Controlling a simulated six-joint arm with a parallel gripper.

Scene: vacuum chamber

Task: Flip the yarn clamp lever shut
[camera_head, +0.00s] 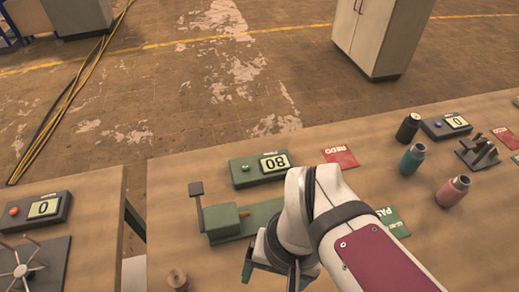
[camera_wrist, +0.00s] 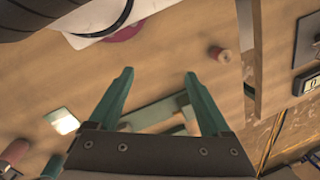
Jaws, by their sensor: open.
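The green yarn clamp (camera_head: 229,218) stands on the workbench left of my arm in the head view. Its thin lever (camera_head: 199,209) stands up at the clamp's left end, with a dark square pad on top. In the wrist view the clamp's green base (camera_wrist: 152,113) lies behind and between my fingers, partly hidden by the gripper body. My gripper (camera_wrist: 158,73) is open with nothing between its two green fingers. In the head view my gripper (camera_head: 264,276) is nearer the camera than the clamp, and my arm covers the clamp's right end.
A display box reading 80 (camera_head: 260,169) sits just behind the clamp. A small spool (camera_head: 178,279) stands at the front left. A red card (camera_head: 341,157), a green card (camera_head: 393,222), a pink bottle (camera_head: 453,191) and a teal bottle (camera_head: 412,159) are right. A gap separates the left table (camera_head: 95,187).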

